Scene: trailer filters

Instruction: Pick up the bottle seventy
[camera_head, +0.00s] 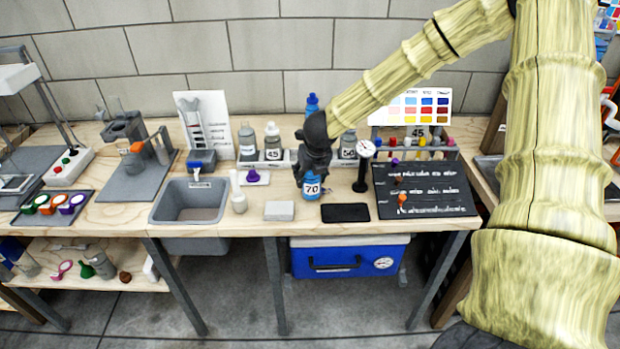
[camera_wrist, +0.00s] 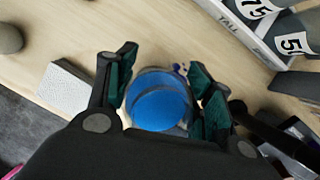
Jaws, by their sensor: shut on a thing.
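The bottle seventy (camera_head: 312,187) is blue with a white label reading 70. In the head view it stands upright at the front of the wooden bench, below my gripper (camera_head: 314,160). In the wrist view I look down on its round blue top (camera_wrist: 160,108), which sits between the two green-padded fingers of my gripper (camera_wrist: 162,95). The fingers are closed around the bottle. Whether its base touches the bench is hard to tell.
A grey block (camera_head: 279,211) and a black pad (camera_head: 345,212) lie close by on the bench (camera_head: 120,214). A dial gauge on a stand (camera_head: 364,165) is just right. Behind are bottles in a rack (camera_head: 272,143). A grey sink (camera_head: 190,203) is left.

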